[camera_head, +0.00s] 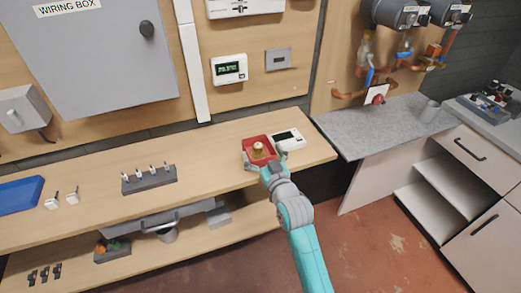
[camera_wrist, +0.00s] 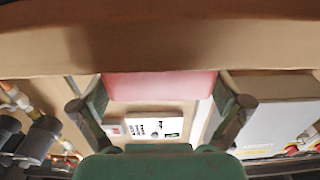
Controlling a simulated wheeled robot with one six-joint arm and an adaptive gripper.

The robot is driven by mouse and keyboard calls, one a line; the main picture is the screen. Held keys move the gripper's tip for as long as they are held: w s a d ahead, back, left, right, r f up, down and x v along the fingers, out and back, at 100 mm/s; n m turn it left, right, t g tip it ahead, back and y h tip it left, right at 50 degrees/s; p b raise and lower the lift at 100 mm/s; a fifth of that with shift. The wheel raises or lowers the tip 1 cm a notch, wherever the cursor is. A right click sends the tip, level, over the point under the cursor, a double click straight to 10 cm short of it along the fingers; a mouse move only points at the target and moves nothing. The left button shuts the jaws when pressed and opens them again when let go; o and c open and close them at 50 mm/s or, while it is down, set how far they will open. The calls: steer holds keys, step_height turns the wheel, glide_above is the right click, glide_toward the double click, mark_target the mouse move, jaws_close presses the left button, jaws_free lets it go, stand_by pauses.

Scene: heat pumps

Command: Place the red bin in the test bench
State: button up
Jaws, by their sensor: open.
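The red bin (camera_head: 248,143) sits on the wooden workbench near its right end, with a small brass-coloured part inside it. In the wrist view the red bin (camera_wrist: 160,85) appears as a pinkish-red wall between my two fingers. My gripper (camera_head: 266,161) is at the bin's near side, fingers apart. In the wrist view my gripper (camera_wrist: 160,104) is open, with a finger to each side of the bin; contact cannot be told. I cannot tell which surface is the test bench; a grey countertop (camera_head: 362,135) with pipework above it stands right of the workbench.
A white device with a display (camera_head: 289,140) lies close right of the bin. A dark holder (camera_head: 149,180) with several small parts and a blue tray (camera_head: 20,196) stand further left. The wooden top (camera_head: 210,150) between holder and bin is clear. Open cabinet shelves (camera_head: 430,205) stand at right.

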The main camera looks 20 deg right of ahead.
steer(key=s, duration=1)
steer(key=shift+s, duration=0.35)
steer(key=s+a+f+g, duration=0.1)
steer(key=s+f, duration=0.4)
steer(key=s, duration=0.6)
steer(key=s+a+f+g, duration=0.1)
steer(key=s+f, duration=0.3)
steer(key=s, duration=0.7)
steer(key=s+r+g, duration=0.1)
steer(key=s+r, duration=0.1)
steer(key=s, duration=1.6)
steer(key=shift+s+a+r, duration=0.25)
steer(key=shift+s+r, duration=0.05)
steer(key=shift+r, duration=0.05)
steer(key=shift+w, duration=0.1)
